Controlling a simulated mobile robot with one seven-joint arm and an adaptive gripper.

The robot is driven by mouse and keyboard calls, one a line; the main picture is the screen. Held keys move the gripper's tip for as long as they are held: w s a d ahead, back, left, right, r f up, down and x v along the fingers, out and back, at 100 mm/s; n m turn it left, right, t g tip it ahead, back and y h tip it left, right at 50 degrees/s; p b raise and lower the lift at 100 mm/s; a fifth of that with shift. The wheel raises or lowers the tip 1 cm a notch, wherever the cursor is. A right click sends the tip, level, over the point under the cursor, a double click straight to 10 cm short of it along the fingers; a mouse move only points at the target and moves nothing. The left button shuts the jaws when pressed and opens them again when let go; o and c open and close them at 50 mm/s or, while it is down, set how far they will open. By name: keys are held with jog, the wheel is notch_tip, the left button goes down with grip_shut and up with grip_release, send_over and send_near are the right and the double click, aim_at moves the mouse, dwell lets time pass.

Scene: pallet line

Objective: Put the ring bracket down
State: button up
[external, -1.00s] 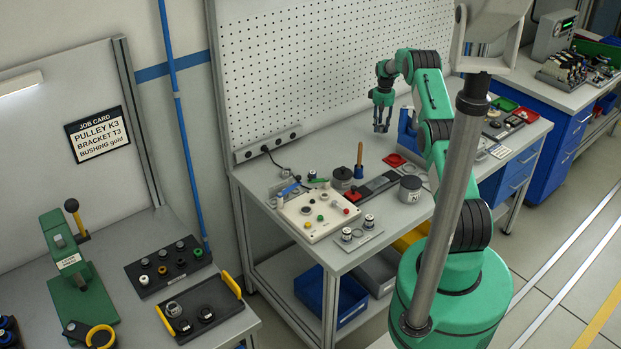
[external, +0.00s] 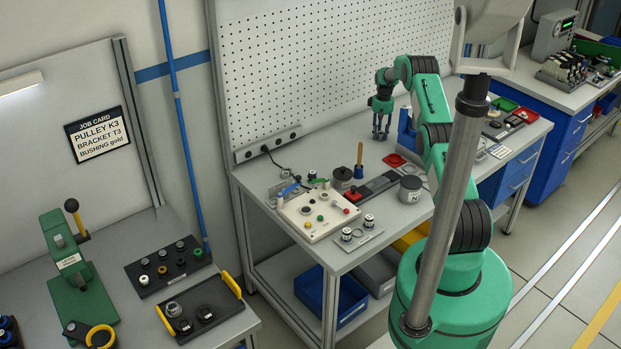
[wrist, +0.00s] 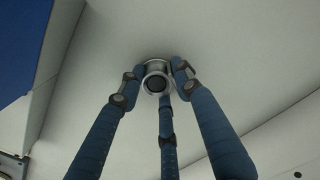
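The ring bracket (wrist: 157,92), a grey metal ring with a dark round opening, is between the fingertips of my gripper (wrist: 158,72) in the wrist view. The blue-sleeved fingers close in around it from the left, right and front. In the external view my gripper (external: 381,137) points down low over the back of the workbench (external: 437,215), near the pegboard. The bracket is too small to make out there. I cannot tell whether it touches the surface.
The pegboard (external: 330,70) rises behind. The surface around the fingertips looks clear.

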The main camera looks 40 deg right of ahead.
aim_at(380, 134)
jog(key=o, duration=0.4)
jog(key=shift+r, duration=0.1)
notch_tip(380, 134, up, 12)
dwell(0.6)
dwell(0.5)
